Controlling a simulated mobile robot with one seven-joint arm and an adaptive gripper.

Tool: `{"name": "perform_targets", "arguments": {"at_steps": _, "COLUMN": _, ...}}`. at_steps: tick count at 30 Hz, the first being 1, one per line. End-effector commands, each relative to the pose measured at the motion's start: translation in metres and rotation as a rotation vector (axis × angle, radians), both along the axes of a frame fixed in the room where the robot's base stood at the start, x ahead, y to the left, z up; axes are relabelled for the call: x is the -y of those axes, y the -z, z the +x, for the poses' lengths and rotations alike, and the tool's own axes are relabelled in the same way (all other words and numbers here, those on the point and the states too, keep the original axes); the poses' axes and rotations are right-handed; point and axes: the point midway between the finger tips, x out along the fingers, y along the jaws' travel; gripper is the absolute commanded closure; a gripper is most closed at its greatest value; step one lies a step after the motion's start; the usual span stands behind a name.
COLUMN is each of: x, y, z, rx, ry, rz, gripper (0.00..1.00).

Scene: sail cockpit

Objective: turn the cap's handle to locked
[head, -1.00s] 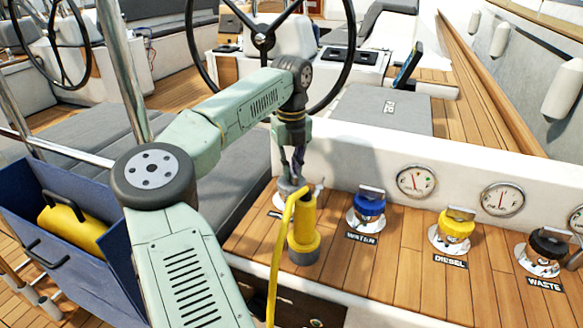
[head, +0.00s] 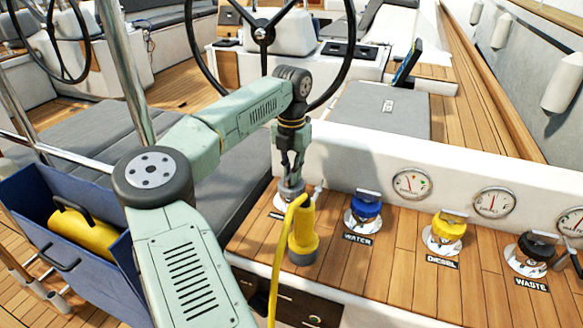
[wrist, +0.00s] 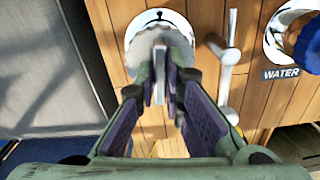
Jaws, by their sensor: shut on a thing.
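The cap (wrist: 134,50) is a round, pale metal fitting on the wooden deck, at the top middle of the wrist view. A thin upright metal handle (wrist: 159,72) stands on it. My gripper (wrist: 160,80) is shut on this handle, with one finger on each side. In the head view my gripper (head: 291,178) points down at the leftmost fitting, behind a yellow plug with a yellow cable (head: 303,232). The fitting's label is mostly hidden, and I cannot read a locked mark.
A bent metal lever (wrist: 228,60) stands close right of the cap. Blue water (head: 365,208), yellow diesel (head: 447,229) and black waste (head: 535,247) caps follow to the right. A white wall with gauges (head: 412,183) rises behind. A blue bin (head: 38,225) stands left.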

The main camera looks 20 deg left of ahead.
Motion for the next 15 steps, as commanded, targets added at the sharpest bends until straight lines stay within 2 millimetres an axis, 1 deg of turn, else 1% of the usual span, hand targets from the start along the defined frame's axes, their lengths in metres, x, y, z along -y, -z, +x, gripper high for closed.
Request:
{"name": "perform_targets", "arguments": {"at_steps": 6, "x": -0.0001, "y": -0.0013, "z": -0.0003, "rx": -0.001, "ry": 0.205, "rz": -0.001, "gripper": 1.00}}
{"name": "perform_targets", "arguments": {"at_steps": 15, "x": -0.0001, "y": -0.0005, "z": -0.0003, "rx": -0.001, "ry": 0.457, "rz": 0.000, "gripper": 1.00}}
